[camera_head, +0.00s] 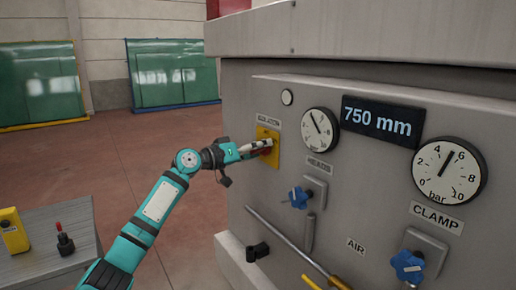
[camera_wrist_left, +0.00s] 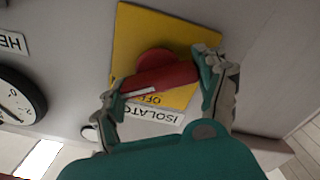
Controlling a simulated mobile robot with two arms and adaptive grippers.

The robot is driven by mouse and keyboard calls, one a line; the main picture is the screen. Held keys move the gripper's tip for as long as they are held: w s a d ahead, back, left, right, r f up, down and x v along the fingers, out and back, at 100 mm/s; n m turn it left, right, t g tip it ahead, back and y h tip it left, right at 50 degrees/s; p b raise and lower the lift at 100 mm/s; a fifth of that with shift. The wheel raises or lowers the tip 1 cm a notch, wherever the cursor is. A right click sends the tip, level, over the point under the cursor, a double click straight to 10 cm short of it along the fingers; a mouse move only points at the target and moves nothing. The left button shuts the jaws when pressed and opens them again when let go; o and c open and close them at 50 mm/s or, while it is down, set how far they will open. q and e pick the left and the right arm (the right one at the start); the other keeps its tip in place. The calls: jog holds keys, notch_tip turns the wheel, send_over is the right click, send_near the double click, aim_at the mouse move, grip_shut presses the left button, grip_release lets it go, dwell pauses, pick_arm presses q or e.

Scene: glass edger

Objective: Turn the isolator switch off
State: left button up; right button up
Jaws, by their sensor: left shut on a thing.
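The isolator switch has a red handle (camera_wrist_left: 160,80) on a yellow plate (camera_head: 267,137), set on the grey machine front under a label reading ISOLATOR. My left gripper (camera_head: 262,147) is at the plate and covers much of the handle in the head view. In the left wrist view, its two fingers stand at opposite ends of the red handle, shut on it. That view shows the yellow plate (camera_wrist_left: 150,30) upside down. The handle lies slanted there, close to the letters OFF, which are partly hidden. My right gripper is not in view.
Right of the switch are a small gauge (camera_head: 320,129), a blue knob (camera_head: 299,197), a 750 mm display (camera_head: 382,121) and a clamp gauge (camera_head: 449,171). A rod (camera_head: 290,240) slants below. A grey bench (camera_head: 50,265) stands at lower left. Red floor lies open behind my arm.

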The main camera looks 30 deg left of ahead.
pick_arm(q)
jog(key=shift+n+p, duration=0.3)
jog(key=shift+n, duration=0.7)
jog(key=n+p, duration=0.1)
jog(key=n, duration=0.2)
jog(key=shift+a+n, duration=0.1)
jog(key=shift+n, duration=0.2)
jog(key=n+p, duration=0.3)
jog(key=n, duration=0.1)
jog(key=shift+n, duration=0.3)
jog(key=shift+f+n+p, duration=0.15)
jog(key=shift+n+p, duration=0.2)
jog(key=shift+n, duration=0.25)
jog(key=o, duration=1.2)
jog(key=shift+c, duration=0.2)
